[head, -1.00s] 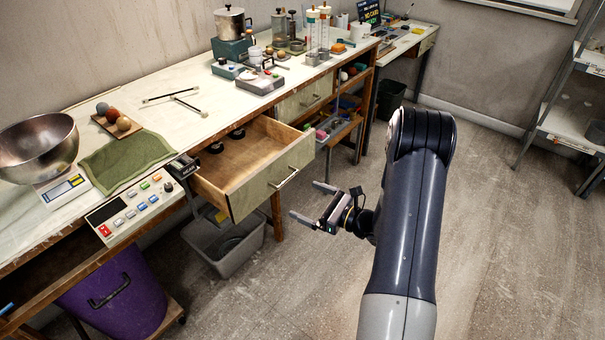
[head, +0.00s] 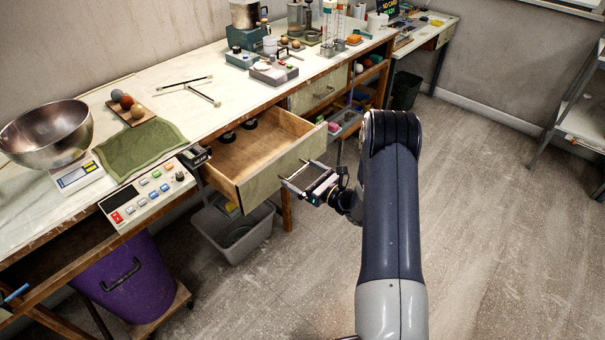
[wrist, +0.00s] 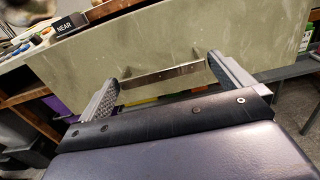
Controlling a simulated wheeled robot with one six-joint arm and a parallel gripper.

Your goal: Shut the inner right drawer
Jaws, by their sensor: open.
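The open drawer (head: 272,178) sticks out of the long bench, with a pale green front and a bare wooden inside. Two small black round objects (head: 228,137) lie at its back. My gripper (head: 298,171) is open and empty in front of the drawer's front. In the wrist view the drawer front (wrist: 180,45) fills much of the picture, and its metal bar handle (wrist: 162,75) lies between my two spread fingers. I cannot tell whether the fingers touch the front. A second drawer (head: 318,90), further right along the bench, looks shut.
A grey bin (head: 232,232) stands on the floor under the open drawer. A control panel (head: 148,194) and a small black label block (head: 195,157) sit on the bench edge to the left. A purple bin (head: 130,280) stands below.

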